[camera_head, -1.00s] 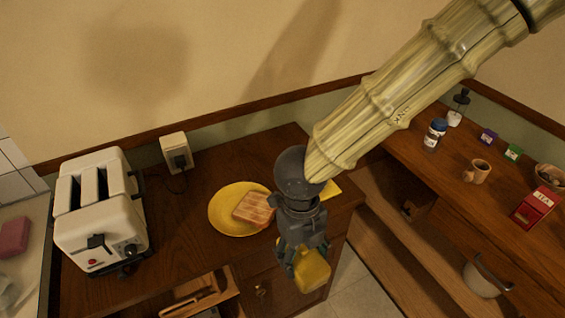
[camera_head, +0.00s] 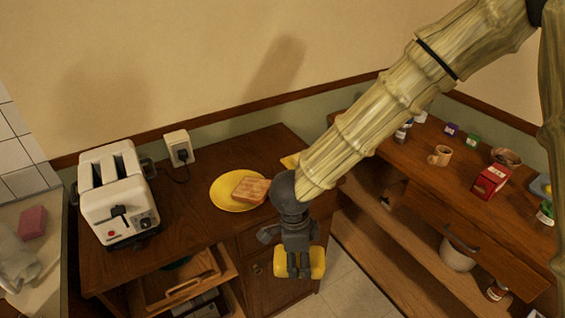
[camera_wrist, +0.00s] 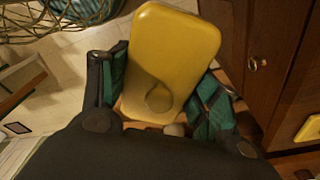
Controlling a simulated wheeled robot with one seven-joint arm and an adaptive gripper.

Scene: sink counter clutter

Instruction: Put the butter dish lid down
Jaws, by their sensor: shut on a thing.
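The yellow butter dish lid (camera_wrist: 172,55) is between the fingers of my gripper (camera_wrist: 158,100) in the wrist view, a smooth rounded block with a knob shape near its lower middle. In the head view my gripper (camera_head: 299,262) is shut on the lid (camera_head: 318,262), in front of the counter's right front edge and above the floor. A flat yellow piece (camera_head: 290,161), perhaps the butter dish base, lies on the counter behind my arm, mostly hidden. A yellow piece also shows at the right edge of the wrist view (camera_wrist: 309,128).
A yellow plate (camera_head: 223,193) with toast (camera_head: 251,190) lies left of my arm. A white toaster (camera_head: 117,195) stands farther left. An open drawer (camera_head: 185,288) juts out below the counter. Bare counter lies between toaster and plate. The right counter holds a mug (camera_head: 440,156) and a red box (camera_head: 491,180).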

